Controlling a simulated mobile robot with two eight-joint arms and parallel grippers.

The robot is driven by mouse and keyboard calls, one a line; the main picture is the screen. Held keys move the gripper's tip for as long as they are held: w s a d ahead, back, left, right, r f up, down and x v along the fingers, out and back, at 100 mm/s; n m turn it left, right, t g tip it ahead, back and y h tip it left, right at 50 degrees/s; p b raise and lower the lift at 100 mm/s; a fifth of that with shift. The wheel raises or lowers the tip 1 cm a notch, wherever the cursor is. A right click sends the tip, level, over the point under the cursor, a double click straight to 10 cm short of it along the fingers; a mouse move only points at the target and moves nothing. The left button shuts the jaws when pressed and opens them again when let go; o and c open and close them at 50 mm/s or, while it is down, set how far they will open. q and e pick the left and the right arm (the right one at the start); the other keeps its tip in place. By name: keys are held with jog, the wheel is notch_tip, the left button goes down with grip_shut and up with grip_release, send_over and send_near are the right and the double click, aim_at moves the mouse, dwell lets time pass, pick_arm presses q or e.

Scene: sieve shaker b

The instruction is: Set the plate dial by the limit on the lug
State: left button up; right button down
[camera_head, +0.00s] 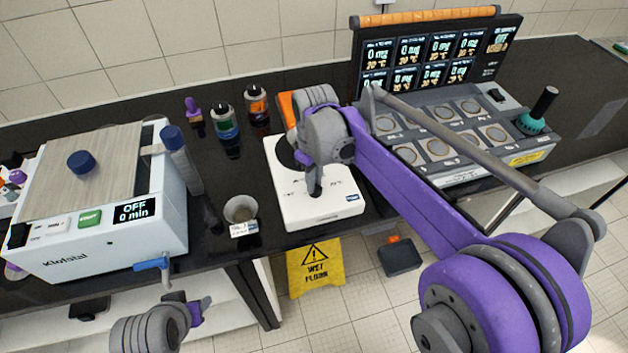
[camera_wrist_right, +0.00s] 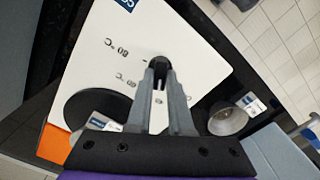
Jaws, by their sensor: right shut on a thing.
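The white plate (camera_head: 335,212) stands mid-bench with a dark round top partly hidden by my right arm. In the right wrist view its face (camera_wrist_right: 117,35) shows "80 °C" and "60 °C" marks around a black dial (camera_wrist_right: 153,62). My right gripper (camera_wrist_right: 160,70) is shut on this dial; in the head view the gripper (camera_head: 314,188) covers it. A grey metal cup (camera_head: 240,208) with a small printed label (camera_head: 243,229) stands left of the plate; its print is too small to read. My left gripper (camera_head: 195,305) is low in front of the bench, away from the plate; its opening is unclear.
A white shaker box (camera_head: 160,225) reading "OFF 0 min" stands left. Bottles (camera_head: 224,122) stand behind the cup. A multi-station heater (camera_head: 450,125) with a display panel stands at the right. A yellow wet-floor sign (camera_head: 315,265) is below the bench's front edge.

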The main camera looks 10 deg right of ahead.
jog(key=m, duration=0.5)
jog(key=shift+m, duration=0.3)
jog(key=m, duration=0.5)
jog(key=shift+d+m, duration=0.15)
jog(key=shift+m, duration=0.15)
jog(key=c, duration=0.8)
grip_release()
jog(key=shift+r, duration=0.15)
notch_tip(320, 180, up, 11)
jog(key=shift+f, duration=0.2)
